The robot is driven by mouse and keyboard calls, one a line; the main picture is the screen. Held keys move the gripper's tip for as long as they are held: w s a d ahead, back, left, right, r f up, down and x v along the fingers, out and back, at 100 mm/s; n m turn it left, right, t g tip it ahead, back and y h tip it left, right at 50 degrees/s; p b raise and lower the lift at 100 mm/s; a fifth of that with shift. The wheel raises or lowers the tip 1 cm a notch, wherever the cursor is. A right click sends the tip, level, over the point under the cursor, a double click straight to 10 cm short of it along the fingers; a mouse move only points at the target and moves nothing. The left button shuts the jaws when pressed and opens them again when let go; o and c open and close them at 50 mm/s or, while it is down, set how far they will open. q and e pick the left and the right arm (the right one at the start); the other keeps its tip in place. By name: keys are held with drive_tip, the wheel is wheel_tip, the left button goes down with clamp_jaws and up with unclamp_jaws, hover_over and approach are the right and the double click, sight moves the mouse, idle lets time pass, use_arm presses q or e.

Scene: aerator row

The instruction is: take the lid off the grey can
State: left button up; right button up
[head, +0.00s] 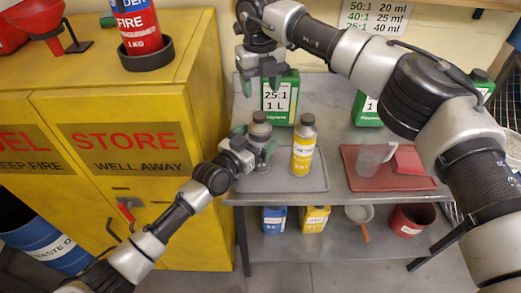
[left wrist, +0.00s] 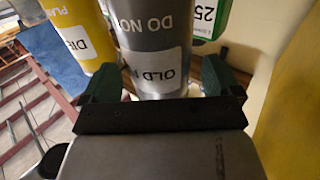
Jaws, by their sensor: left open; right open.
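The grey can (head: 260,129) stands upright on the grey tray on the upper shelf, with its lid (head: 259,117) on top. My left gripper (head: 253,146) is open around the can's body, one finger on each side. In the left wrist view the can (left wrist: 155,45) appears upside down between the green fingers of that gripper (left wrist: 160,82), with a white label on it. I cannot tell whether the fingers touch it. My right gripper (head: 260,76) is open and empty, above and behind the can, in front of the green container.
A yellow can (head: 303,150) stands just right of the grey can on the tray (head: 285,183). A green container (head: 281,98) is behind. A red tray (head: 365,180) with a clear jug (head: 371,158) lies to the right. A yellow cabinet (head: 130,110) borders the left.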

use_arm(q)
drive_tip(key=shift+w+d, duration=0.45)
drive_tip(key=shift+w, duration=0.15)
use_arm(e)
drive_tip(key=shift+s+a, duration=0.1)
drive_tip(key=shift+a, duration=0.05)
use_arm(q)
drive_tip(key=shift+c, duration=0.2)
